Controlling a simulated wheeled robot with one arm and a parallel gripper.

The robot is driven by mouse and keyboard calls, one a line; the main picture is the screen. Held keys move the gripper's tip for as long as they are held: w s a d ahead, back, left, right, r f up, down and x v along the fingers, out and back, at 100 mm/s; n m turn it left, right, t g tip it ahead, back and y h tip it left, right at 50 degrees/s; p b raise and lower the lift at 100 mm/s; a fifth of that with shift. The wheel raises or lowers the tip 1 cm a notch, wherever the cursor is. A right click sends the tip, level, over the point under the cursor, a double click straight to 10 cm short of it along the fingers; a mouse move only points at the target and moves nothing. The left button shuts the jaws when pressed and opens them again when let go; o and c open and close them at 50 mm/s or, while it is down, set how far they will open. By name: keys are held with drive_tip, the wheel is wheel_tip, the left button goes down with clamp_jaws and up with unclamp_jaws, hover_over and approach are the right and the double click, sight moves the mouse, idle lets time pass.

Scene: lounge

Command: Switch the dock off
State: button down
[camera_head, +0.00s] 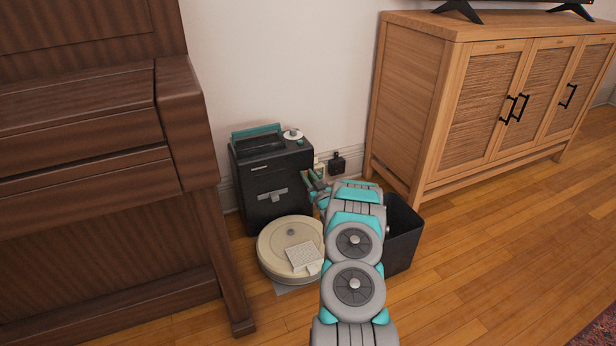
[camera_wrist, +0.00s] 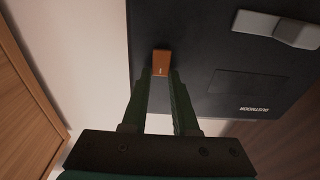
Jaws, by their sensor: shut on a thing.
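The dock is a black upright box (camera_head: 270,180) by the wall, with a grey latch on its front and a teal part on top. A round cream robot vacuum (camera_head: 283,240) sits at its foot. In the wrist view the dock's dark panel (camera_wrist: 205,45) fills the upper right, with a small orange switch (camera_wrist: 161,57) near one edge. My gripper (camera_wrist: 161,73) is shut on the orange switch, one finger on each side. In the head view my gripper (camera_head: 312,181) is at the dock's right side, and the switch cannot be made out there.
A dark bin (camera_head: 405,235) stands right of the dock, partly behind my arm. A wooden cabinet (camera_head: 405,110) stands further right and a brown wooden piano (camera_head: 80,130) close on the left. A plug (camera_head: 337,164) is in the wall behind.

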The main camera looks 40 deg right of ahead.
drive_tip(key=shift+f+t, duration=0.1)
drive_tip(key=shift+t, duration=0.3)
drive_tip(key=c, duration=0.7)
unclamp_jaws()
drive_tip(key=shift+s, duration=0.1)
drive_tip(key=shift+v, duration=3.8)
